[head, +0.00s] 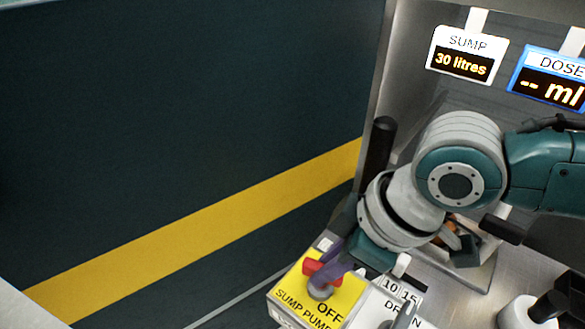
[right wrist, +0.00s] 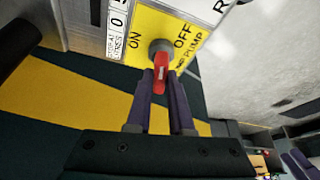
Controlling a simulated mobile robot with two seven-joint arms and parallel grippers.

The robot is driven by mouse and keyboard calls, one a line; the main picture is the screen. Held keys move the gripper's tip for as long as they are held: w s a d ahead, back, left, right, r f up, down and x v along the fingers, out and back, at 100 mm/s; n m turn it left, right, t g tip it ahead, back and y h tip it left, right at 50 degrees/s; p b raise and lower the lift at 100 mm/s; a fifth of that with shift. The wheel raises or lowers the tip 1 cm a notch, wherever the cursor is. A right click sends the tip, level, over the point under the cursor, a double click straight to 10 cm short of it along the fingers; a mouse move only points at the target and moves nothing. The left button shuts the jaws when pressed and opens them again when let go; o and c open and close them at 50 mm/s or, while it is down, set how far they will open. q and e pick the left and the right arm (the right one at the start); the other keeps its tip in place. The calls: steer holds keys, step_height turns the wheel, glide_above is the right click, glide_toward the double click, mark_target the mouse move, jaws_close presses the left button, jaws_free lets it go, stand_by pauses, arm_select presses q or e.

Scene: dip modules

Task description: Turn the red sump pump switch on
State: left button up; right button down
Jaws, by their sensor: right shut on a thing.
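The red sump pump switch (head: 314,267) has a red handle on a round grey base, mounted on a yellow plate (head: 347,294) marked OFF and SUMP PUMP. In the right wrist view the red handle (right wrist: 161,70) stands between the purple fingers, with ON printed to its left and OFF to its right. I cannot tell its exact setting. My right gripper (head: 327,268) is shut on the handle, one finger on each side; it also shows in the right wrist view (right wrist: 161,88). The forearm hides part of the panel. My left gripper is not in view.
A sump display (head: 465,54) reads 30 litres, and a blue-framed dose display (head: 550,78) shows dashes. A white drain plate (head: 377,309) with a grey lever (head: 405,312) lies right of the yellow plate. A black cylinder (head: 379,145) stands behind my wrist.

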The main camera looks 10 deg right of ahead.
steer(key=n+g+b, duration=0.1)
steer(key=n, duration=0.1)
steer(key=shift+w+f+n, duration=0.1)
steer(key=shift+f+n, duration=0.05)
steer(key=shift+n, duration=0.25)
steer(key=n+g+b, duration=0.1)
steer(key=n, duration=0.1)
steer(key=n+b, duration=0.2)
steer(key=shift+w+g+y+b, duration=0.1)
steer(key=shift+g+y+b, duration=0.2)
steer(key=shift+g+y, duration=0.1)
steer(key=n+b, duration=0.1)
steer(key=n, duration=0.1)
steer(key=n+g+b, duration=0.1)
steer(key=n+b, duration=0.1)
steer(key=shift+w+n+g+h, duration=0.15)
steer(key=shift+n+g+h, duration=0.15)
steer(key=shift+n, duration=0.1)
steer(key=shift+n+g+b, duration=0.5)
steer(key=shift+n+b, duration=0.7)
steer(key=shift+n, duration=0.3)
steer(key=shift+h, duration=0.3)
steer(key=c, duration=0.8)
jaws_free()
steer(key=p+v, duration=0.1)
steer(key=v, duration=0.9)
steer(key=shift+p, duration=0.4)
